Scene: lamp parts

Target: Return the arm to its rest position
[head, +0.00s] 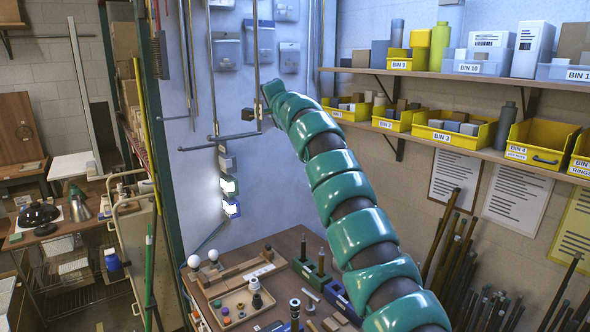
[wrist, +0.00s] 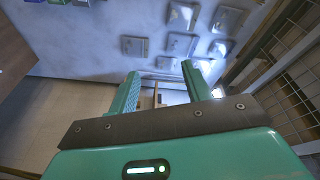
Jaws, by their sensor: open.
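My arm, a chain of teal segments, rises from the lower right of the head view to the upper middle, in front of the pale blue wall panel (head: 290,165). In the head view its far end is near the wall, and the jaws are too small to make out there. In the wrist view my gripper (wrist: 160,90) shows two teal fingers spread apart. Nothing is held between them. Beyond the fingers are the panel and a pale tiled surface.
A workbench (head: 285,245) with lamp parts and a wooden tray (head: 243,303) lies below the arm. Shelves with yellow bins (head: 455,130) line the right wall. Metal rods (head: 255,60) hang near the arm's end. A cart (head: 135,245) and a side table (head: 50,222) stand left.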

